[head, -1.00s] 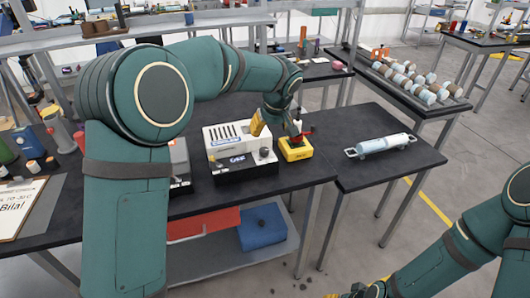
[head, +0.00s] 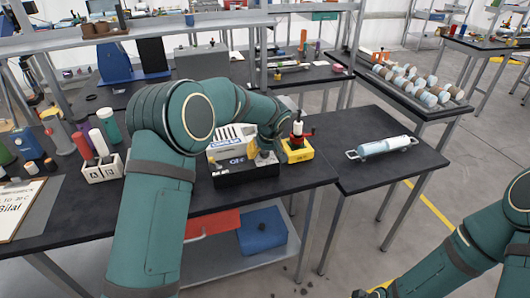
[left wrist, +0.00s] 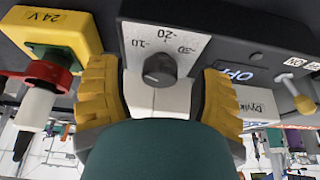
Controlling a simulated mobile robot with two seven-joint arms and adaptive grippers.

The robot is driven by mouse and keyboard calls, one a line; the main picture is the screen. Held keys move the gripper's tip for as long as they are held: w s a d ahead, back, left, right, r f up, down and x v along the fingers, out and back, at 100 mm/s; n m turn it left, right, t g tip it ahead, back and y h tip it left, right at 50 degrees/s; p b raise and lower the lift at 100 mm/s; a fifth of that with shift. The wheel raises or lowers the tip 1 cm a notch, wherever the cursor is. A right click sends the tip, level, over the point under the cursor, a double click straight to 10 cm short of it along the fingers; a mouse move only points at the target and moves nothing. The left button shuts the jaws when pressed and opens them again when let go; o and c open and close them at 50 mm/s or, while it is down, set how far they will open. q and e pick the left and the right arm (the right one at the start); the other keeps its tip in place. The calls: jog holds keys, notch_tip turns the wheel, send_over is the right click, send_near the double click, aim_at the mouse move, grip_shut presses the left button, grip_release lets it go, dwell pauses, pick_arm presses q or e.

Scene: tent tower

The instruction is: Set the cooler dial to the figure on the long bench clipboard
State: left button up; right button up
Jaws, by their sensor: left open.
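My right gripper (head: 378,291) is barely in view.
A yellow 24 V box (head: 297,151) with a red collar and lever stands right beside the cooler. A white holder with bottles (head: 101,170) stands left. A pale blue cylinder (head: 382,146) lies on the right table, where room is free.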

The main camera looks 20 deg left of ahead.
pick_arm(q)
jog(key=shift+f, duration=0.1)
grip_shut()
jog(key=shift+m, duration=0.3)
jog(key=shift+a+m+h, duration=0.1)
jog(key=shift+m+h, duration=0.3)
jog(key=shift+m, duration=0.2)
jog(key=shift+m+h, duration=0.3)
jog(key=shift+m, duration=0.5)
jog(key=shift+m+t+h+p, duration=0.3)
jog(key=shift+m+h+p, duration=0.1)
jog(key=shift+m, duration=0.6)
jog(key=shift+m+h+p, duration=0.3)
jog(key=shift+m+p, duration=0.15)
jog(key=shift+m, duration=0.55)
